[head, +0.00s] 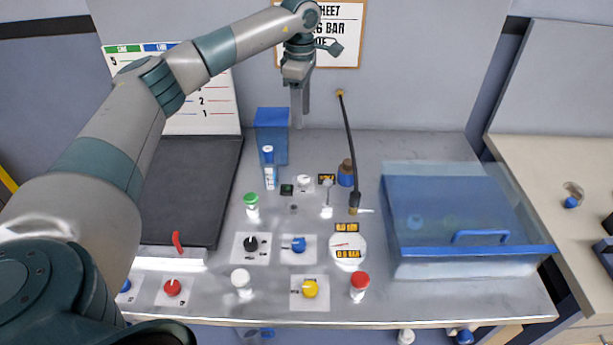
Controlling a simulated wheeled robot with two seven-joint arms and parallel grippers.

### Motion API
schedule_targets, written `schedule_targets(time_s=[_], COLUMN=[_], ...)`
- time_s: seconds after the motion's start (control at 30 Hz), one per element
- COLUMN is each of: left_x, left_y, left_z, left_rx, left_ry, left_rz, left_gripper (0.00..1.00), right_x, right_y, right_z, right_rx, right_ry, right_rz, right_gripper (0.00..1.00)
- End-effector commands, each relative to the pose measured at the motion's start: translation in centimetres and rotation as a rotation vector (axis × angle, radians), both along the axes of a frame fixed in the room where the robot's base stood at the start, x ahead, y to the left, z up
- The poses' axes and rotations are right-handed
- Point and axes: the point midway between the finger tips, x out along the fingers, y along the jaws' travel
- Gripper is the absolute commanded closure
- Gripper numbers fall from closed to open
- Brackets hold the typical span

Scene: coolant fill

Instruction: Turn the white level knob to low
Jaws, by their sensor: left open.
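A small white knob (304,181) sits toward the back middle of the metal worktop, between a small black block and a black-and-yellow label. It looks like the white level knob; its pointer and scale are too small to read. My left gripper (300,120) is open and empty, fingers pointing down. It appears in front of the back wall, above the white knob in the picture and well apart from it. My right gripper is not in view.
Black (250,244), blue (298,244) and yellow (310,288) knobs lie nearer. A lidded blue bin (455,205) fills the right.

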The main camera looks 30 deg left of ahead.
Motion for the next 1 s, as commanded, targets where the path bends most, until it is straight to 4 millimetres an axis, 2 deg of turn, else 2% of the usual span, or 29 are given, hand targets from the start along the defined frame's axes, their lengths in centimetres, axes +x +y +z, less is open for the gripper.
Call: schedule_targets(time_s=[0.03, 0.23, 0.43, 1.0], left_x=[0.0, 0.0, 0.0, 0.0], left_y=[0.0, 0.0, 0.0, 0.0], left_z=[-1.0, -3.2, -5.3, -5.6], left_rx=[0.000, 0.000, 0.000, 0.000], left_ry=[0.000, 0.000, 0.000, 0.000], left_rz=[0.000, 0.000, 0.000, 0.000], left_gripper=[0.52, 0.52, 0.52, 0.52], right_x=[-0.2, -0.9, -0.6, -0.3], right_y=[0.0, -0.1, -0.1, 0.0], right_z=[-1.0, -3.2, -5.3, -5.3], right_rx=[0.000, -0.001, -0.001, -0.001], right_ry=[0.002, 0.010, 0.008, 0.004], right_rz=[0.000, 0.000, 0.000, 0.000], right_gripper=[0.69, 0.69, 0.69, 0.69])
